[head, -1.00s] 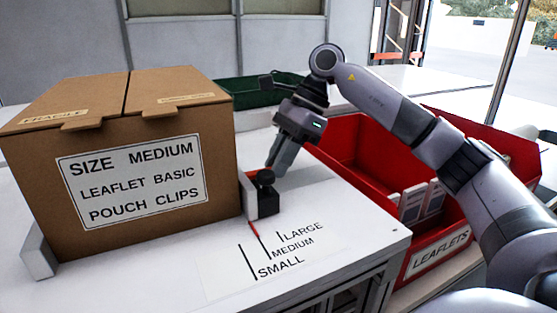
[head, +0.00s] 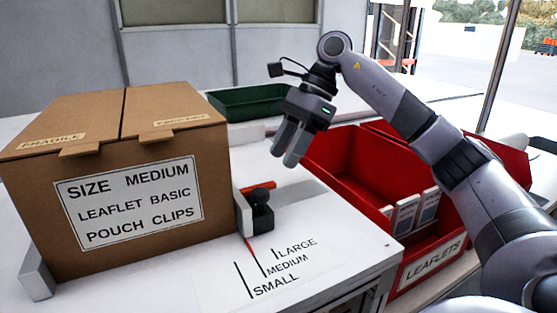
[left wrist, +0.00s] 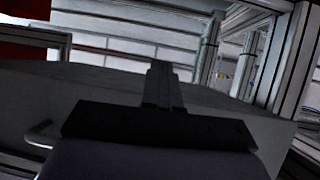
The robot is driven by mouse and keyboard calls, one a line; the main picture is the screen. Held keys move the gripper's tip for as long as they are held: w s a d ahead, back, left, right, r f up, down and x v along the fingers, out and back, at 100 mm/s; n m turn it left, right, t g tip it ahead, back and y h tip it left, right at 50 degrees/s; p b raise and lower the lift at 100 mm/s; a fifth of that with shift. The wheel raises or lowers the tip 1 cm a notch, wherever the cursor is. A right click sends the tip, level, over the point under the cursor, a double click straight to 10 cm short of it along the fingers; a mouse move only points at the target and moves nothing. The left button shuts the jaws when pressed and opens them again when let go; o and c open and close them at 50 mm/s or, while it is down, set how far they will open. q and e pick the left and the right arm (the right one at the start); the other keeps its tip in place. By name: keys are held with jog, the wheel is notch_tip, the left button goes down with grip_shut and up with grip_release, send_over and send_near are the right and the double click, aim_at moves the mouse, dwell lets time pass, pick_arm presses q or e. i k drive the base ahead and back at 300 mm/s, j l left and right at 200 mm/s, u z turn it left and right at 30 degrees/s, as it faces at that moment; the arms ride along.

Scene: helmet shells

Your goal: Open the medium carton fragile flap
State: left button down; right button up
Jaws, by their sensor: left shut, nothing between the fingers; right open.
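The medium carton (head: 130,230) stands on the white bench at the left in the head view, with its two top flaps down. The left flap, the fragile flap (head: 72,122), bears a "FRAGILE" label and has a tab hanging over the front edge. The other flap (head: 170,107) has its own label, too small to read. My right gripper (head: 283,158) is open and empty in the air to the right of the carton, above the black-knobbed stop. My left gripper (left wrist: 162,85) shows only in the left wrist view, shut and empty, away from the carton.
A black-knobbed stop (head: 260,212) stands at the carton's right side, with a size scale (head: 275,265) printed in front. A red leaflets bin (head: 345,165) is right of the bench. A green tray (head: 248,103) lies behind the carton.

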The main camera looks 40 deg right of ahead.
aim_at(75, 124)
jog(key=k, duration=1)
